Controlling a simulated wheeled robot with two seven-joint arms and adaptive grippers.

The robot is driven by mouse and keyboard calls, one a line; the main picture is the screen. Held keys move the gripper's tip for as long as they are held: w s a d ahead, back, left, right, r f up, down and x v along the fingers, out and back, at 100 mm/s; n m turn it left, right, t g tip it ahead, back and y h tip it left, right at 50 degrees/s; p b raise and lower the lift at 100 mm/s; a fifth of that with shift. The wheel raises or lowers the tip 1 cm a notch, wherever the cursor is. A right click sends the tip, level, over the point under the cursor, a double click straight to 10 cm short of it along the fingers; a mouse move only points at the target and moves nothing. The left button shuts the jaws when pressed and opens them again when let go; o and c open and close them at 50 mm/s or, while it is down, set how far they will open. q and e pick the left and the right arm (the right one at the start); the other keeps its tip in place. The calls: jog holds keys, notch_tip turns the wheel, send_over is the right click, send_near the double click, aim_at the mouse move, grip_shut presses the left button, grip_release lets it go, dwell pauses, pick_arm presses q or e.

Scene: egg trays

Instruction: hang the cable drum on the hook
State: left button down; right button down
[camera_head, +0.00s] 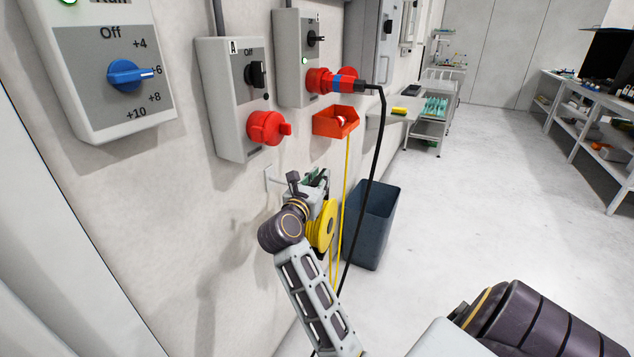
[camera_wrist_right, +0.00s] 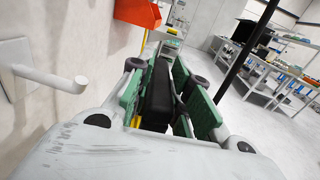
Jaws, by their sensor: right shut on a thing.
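The yellow cable drum (camera_head: 321,228) hangs below my right gripper (camera_head: 316,180), close to the wall, partly covered by my wrist. In the right wrist view my right gripper (camera_wrist_right: 160,85) has its green-padded fingers shut on a black part between them, which looks like the drum's handle (camera_wrist_right: 157,98). The hook (camera_head: 269,180) is a light peg on a wall plate, just left of my gripper. In the right wrist view the hook (camera_wrist_right: 50,78) sticks out from the wall at the left, apart from the gripper. My left gripper is not in view.
A dark bin (camera_head: 372,228) stands on the floor right of the drum. A black cable (camera_head: 371,170) hangs from a red plug (camera_head: 335,82). An orange wall bin (camera_head: 335,121) is above, with a yellow cord hanging below it. Switch boxes (camera_head: 230,97) line the wall. Open floor lies right.

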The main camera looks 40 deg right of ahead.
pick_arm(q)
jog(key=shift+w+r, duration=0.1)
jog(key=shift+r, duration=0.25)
pick_arm(e)
jog(key=shift+d+r, duration=0.1)
jog(key=shift+r, duration=0.05)
jog(key=shift+w+a, duration=0.2)
jog(key=shift+w, duration=0.2)
jog(key=shift+w+a, duration=0.1)
jog(key=shift+w, duration=0.15)
jog(key=shift+w+a, duration=0.3)
jog(key=shift+w, duration=0.4)
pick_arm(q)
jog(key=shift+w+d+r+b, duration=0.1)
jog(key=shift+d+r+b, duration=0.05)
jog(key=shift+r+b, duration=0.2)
pick_arm(e)
jog(key=w, duration=0.1)
jog(key=w+a, duration=0.1)
jog(key=w, duration=0.1)
jog(key=shift+a, duration=0.1)
jog(key=shift+w, duration=0.15)
